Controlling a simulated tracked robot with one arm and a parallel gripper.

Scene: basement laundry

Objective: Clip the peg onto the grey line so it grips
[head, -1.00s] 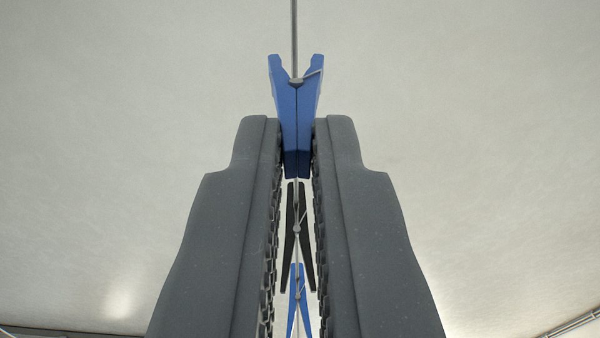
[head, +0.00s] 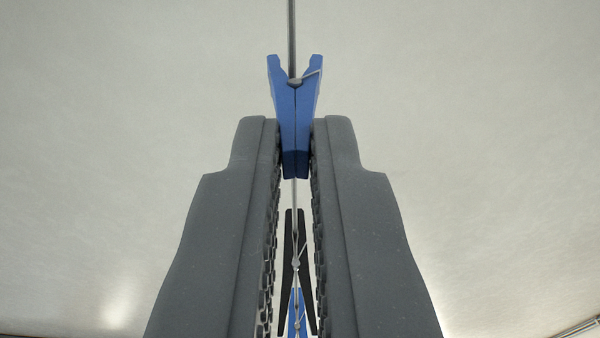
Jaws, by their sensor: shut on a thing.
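My gripper (head: 297,150) is shut on a blue peg (head: 295,130), its two dark grey fingers pressing the peg's legs together. The peg's other end points up in the picture, with its two tips spread in a V and a thin metal spring at the base of the V. The grey line (head: 291,30) comes down from the top edge into the V in this view, is hidden behind the peg, and shows again below it between the fingers. I cannot tell whether the line lies between the peg's tips or beyond them.
A black peg (head: 289,270) is on the line lower in the picture, seen between my fingers. Another blue peg (head: 292,318) shows partly behind it. The pale ceiling fills the background. A pipe (head: 578,328) shows at the lower right corner.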

